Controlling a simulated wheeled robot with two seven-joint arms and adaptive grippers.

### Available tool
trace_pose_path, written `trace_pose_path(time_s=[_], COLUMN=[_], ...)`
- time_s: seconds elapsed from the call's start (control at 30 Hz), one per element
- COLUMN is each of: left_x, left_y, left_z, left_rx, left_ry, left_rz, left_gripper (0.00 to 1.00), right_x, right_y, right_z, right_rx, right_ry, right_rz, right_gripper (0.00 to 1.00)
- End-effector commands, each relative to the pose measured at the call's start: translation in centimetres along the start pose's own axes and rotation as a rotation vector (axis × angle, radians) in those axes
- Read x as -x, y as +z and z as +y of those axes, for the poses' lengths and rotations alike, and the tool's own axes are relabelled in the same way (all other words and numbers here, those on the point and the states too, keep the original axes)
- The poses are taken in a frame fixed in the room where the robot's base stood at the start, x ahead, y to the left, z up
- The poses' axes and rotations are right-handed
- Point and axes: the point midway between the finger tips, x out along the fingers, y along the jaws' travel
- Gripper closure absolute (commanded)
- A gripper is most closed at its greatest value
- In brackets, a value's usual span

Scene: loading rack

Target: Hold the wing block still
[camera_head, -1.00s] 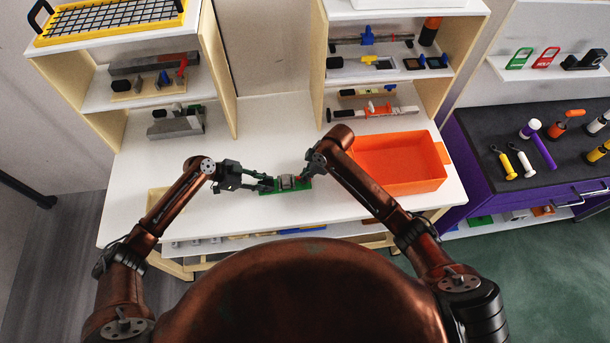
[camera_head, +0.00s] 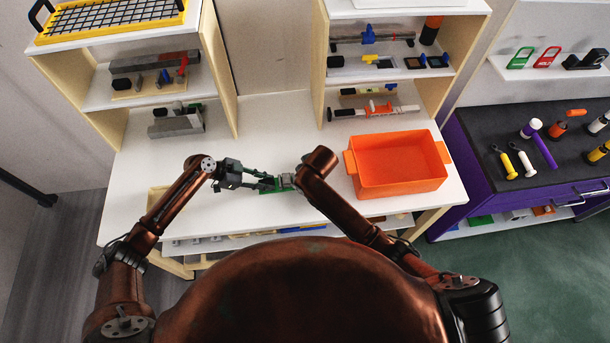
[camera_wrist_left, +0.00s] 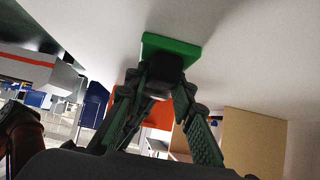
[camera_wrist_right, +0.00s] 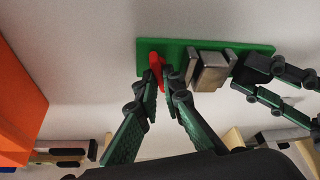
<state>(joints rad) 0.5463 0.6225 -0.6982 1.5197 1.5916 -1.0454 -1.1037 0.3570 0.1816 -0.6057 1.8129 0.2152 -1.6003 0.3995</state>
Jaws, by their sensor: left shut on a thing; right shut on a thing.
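The wing block is a green plate (camera_wrist_right: 170,50) with a grey metal block (camera_wrist_right: 212,72) at its middle, a dark end piece (camera_wrist_left: 163,63) and a red piece (camera_wrist_right: 157,62). In the head view the green plate (camera_head: 283,189) is on the white bench top, partly hidden by my right wrist. My left gripper (camera_head: 266,184) is shut on the dark end piece; its fingers also show in the right wrist view. My right gripper (camera_wrist_right: 160,88) is shut on the red piece at the other end of the plate. In the head view my right fingers are hidden.
An orange bin (camera_head: 398,187) stands on the bench to the right. Shelves with tools rise behind, left and right. A purple cabinet (camera_head: 480,180) with loose tools is at the far right. The white bench top around the plate is mostly clear.

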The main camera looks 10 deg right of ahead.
Motion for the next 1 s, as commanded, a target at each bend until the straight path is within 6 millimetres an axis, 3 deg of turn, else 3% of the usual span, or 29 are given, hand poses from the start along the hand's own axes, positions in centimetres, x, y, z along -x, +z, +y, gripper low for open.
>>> trace_pose_path(time_s=[0.5,1.0], left_x=[0.0,-0.01], left_y=[0.07,0.06], left_z=[0.03,0.05], left_rx=[0.001,0.001], left_ry=[0.001,0.001], left_rz=[-0.001,-0.001], left_gripper=[1.0,1.0], right_x=[-0.05,-0.04], right_y=[-0.08,-0.11], right_z=[-0.43,-0.36], right_rx=[-0.412,-0.574], right_ry=[0.167,0.237], right_rz=[-0.001,-0.001], right_gripper=[1.0,1.0])
